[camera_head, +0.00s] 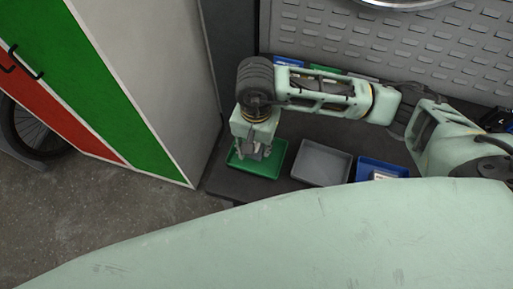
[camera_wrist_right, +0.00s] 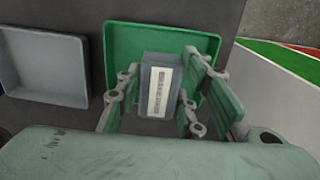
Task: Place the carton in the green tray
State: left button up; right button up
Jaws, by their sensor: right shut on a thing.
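My right gripper (camera_head: 257,150) is over the green tray (camera_head: 276,158) in the head view. In the right wrist view my right gripper (camera_wrist_right: 158,95) is shut on the carton (camera_wrist_right: 173,62), a grey box with a white label. The green tray (camera_wrist_right: 122,38) lies behind the carton in that view. The carton (camera_head: 254,154) is small and partly hidden by the fingers in the head view. I cannot tell whether it touches the tray floor. My left gripper is not in view.
A grey tray (camera_head: 321,165) stands to the right of the green one, and a blue tray (camera_head: 367,166) holding a pale item is beyond it. A perforated panel (camera_head: 335,35) rises behind the dark bench. A white, green and red cabinet (camera_head: 150,75) stands at left.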

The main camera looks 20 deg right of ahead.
aim_at(256, 152)
notch_tip(256, 152, down, 3)
jog(key=shift+f+p, duration=0.2)
jog(key=shift+p, duration=0.55)
jog(key=shift+f, duration=0.25)
jog(key=shift+f+b, duration=0.15)
jog(key=shift+b, duration=0.15)
jog(key=o, duration=1.2)
